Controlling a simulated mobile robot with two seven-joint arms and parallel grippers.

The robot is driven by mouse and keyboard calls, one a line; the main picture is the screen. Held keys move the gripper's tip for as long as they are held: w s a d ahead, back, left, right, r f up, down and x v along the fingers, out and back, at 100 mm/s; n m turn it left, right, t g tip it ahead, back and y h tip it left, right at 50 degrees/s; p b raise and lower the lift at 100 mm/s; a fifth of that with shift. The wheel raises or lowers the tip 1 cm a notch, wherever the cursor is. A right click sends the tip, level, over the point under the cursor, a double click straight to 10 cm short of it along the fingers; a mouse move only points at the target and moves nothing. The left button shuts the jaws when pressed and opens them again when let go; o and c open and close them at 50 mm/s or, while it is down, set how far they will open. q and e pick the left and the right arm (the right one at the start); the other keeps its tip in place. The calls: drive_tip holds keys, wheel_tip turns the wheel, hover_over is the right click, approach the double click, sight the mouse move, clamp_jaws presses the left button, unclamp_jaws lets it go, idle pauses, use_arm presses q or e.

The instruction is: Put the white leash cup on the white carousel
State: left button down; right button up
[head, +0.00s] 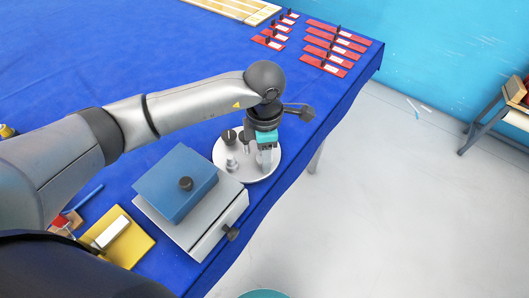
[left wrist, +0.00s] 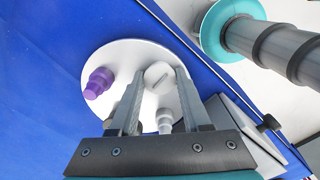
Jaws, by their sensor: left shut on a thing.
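The white carousel (head: 262,177) is a round white disc on the blue table near its right edge; it also shows in the left wrist view (left wrist: 115,55). My left gripper (head: 267,165) points down over the disc. In the left wrist view its fingers (left wrist: 159,82) are shut on a round white piece with a slot in its top, seemingly the white leash cup (left wrist: 157,74). I cannot tell whether its base touches the disc. A purple stepped piece (left wrist: 98,83) and a pale stepped piece (left wrist: 165,123) stand on the disc. My right gripper is out of view.
A grey box (head: 190,225) with a blue lid (head: 176,183) and dark knobs stands close to the carousel. A yellow board (head: 128,240) lies left of it. Red strips (head: 335,45) with black pegs lie at the far corner. The left middle of the table is clear.

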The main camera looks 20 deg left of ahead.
use_arm(q)
drive_tip(key=shift+f, duration=0.15)
drive_tip(key=shift+c, duration=1.8)
unclamp_jaws()
wheel_tip(320, 180, up, 12)
drive_tip(key=shift+r, duration=0.2)
